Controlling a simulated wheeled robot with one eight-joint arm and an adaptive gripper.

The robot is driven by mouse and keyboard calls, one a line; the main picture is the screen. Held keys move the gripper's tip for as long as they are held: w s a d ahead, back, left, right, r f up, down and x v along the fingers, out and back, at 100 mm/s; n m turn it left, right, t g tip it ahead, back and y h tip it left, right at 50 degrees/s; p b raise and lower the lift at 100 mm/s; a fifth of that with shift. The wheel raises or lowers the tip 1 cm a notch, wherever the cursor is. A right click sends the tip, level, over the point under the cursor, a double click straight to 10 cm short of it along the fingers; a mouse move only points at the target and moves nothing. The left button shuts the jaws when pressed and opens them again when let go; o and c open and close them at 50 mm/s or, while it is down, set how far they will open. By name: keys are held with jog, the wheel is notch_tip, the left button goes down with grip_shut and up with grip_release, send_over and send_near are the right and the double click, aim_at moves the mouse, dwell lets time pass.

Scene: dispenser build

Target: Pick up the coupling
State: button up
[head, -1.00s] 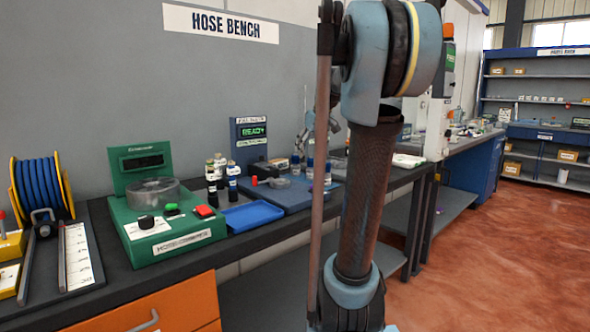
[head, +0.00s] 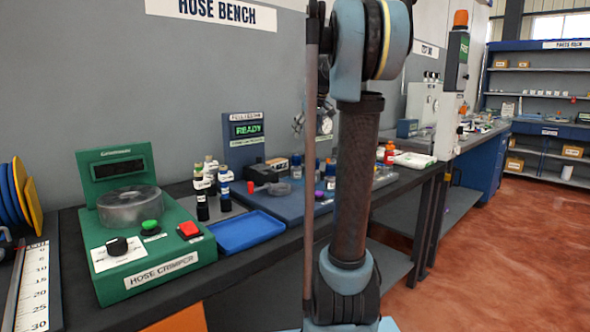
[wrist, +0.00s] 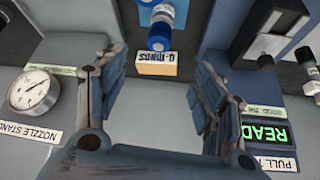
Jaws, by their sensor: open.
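My gripper (wrist: 158,88) is open and empty in the wrist view, its two fingers apart over a bare grey surface. Beyond the fingertips is a small bottle-like part (wrist: 160,38) with a blue band, behind an O-rings label (wrist: 157,63). I cannot tell for certain which thing is the coupling. Small parts, including a red one (head: 251,187), lie on the blue base of the pull tester (head: 247,130) in the head view. My arm hides part of the bench there, and the gripper cannot be made out.
The green hose crimper (head: 155,255) stands on the bench at left, beside an empty blue tray (head: 245,232). Several small bottles (head: 203,196) stand behind the tray. In the wrist view, a gauge (wrist: 33,90) is at left and the tester's green screen (wrist: 267,133) at right.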

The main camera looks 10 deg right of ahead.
send_over(296, 160)
jog(key=d, duration=0.2)
jog(key=f, duration=0.8)
jog(key=shift+s+a+f, duration=0.1)
jog(key=shift+a+f, duration=0.15)
jog(key=shift+f, duration=0.15)
jog(key=shift+s+x, duration=0.15)
jog(key=shift+x, duration=1.45)
jog(key=shift+s+x, duration=0.1)
jog(key=shift+x, duration=1.55)
jog(key=shift+d+f, duration=0.1)
grip_shut()
